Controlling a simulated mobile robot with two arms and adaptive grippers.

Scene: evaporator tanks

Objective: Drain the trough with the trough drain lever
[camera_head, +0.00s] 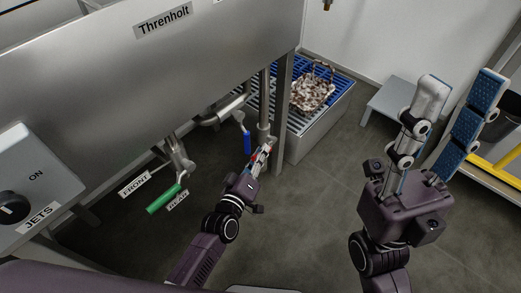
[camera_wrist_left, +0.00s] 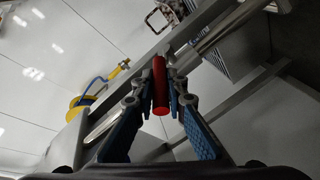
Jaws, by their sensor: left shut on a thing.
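My left gripper (camera_head: 262,152) is under the steel tank (camera_head: 215,50) marked "Threnholt", shut on a red lever handle. In the left wrist view the red handle (camera_wrist_left: 160,88) stands between the blue-padded fingers of the left gripper (camera_wrist_left: 162,98). In the head view the fingers mostly hide this handle. A blue handle (camera_head: 247,143) hangs just left of it. A green handle (camera_head: 163,198) is further left, by labels "FRONT" and "REAR". No label for the red handle is readable. My right gripper (camera_head: 446,128) is open and empty, raised at the right.
A grated floor box (camera_head: 320,135) with a mottled basket (camera_head: 313,90) stands behind the tank leg (camera_head: 282,95). A "JETS" knob (camera_head: 12,207) is at the left. A grey step (camera_head: 393,103) and a yellow-railed rack (camera_head: 495,170) are at the right. The middle floor is clear.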

